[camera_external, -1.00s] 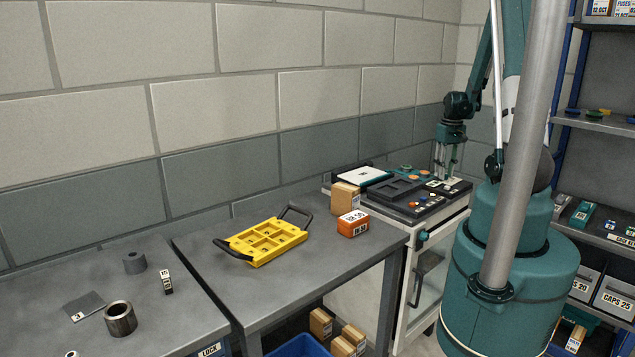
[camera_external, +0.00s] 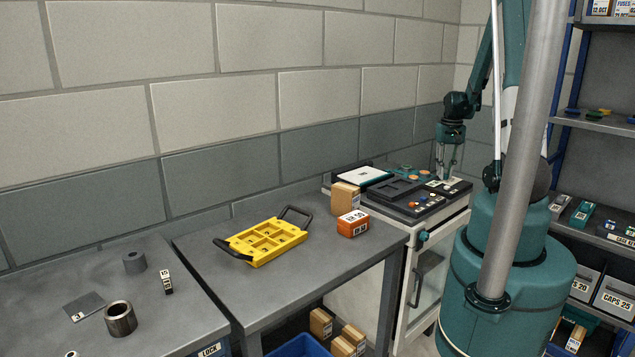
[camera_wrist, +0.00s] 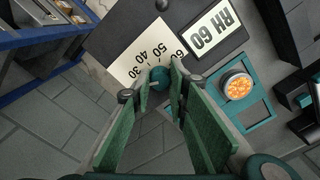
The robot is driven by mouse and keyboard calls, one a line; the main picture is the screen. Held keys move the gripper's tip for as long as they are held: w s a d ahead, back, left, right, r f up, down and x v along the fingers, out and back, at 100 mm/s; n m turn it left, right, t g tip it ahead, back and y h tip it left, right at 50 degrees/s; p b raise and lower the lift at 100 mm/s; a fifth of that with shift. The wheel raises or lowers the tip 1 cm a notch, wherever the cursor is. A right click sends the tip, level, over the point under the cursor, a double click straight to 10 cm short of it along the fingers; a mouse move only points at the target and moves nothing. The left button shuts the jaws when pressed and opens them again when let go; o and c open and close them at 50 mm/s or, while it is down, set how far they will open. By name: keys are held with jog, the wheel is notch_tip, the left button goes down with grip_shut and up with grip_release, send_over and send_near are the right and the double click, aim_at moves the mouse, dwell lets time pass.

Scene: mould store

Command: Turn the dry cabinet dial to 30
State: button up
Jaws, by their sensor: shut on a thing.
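The dry cabinet dial (camera_wrist: 159,76) is a small round teal knob between my fingertips in the wrist view. Beside it lies a cream scale plate (camera_wrist: 138,52) with the numbers 30, 40, 50 and 60, the last partly covered. A display (camera_wrist: 213,33) next to the scale reads RH 60. My gripper (camera_wrist: 160,82) is shut on the dial, one green finger on each side. I cannot tell where the dial's mark points. In the external view my gripper (camera_external: 446,176) reaches down to the back right of the cabinet's dark top (camera_external: 418,207); the dial is too small to tell there.
An amber-bead jar (camera_wrist: 238,87) stands in a teal holder near the dial. A cardboard box (camera_external: 345,196) and an orange box (camera_external: 353,224) stand at the bench's right end. A yellow tray (camera_external: 265,243) lies on the bench. Shelves (camera_external: 600,124) stand right of my arm.

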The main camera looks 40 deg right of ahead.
aim_at(445, 174)
jog(key=shift+m+b, duration=1.05)
jog(key=shift+m, duration=1.15)
jog(key=o, duration=0.9)
jog(key=shift+r, duration=0.15)
jog(key=shift+r, duration=5.85)
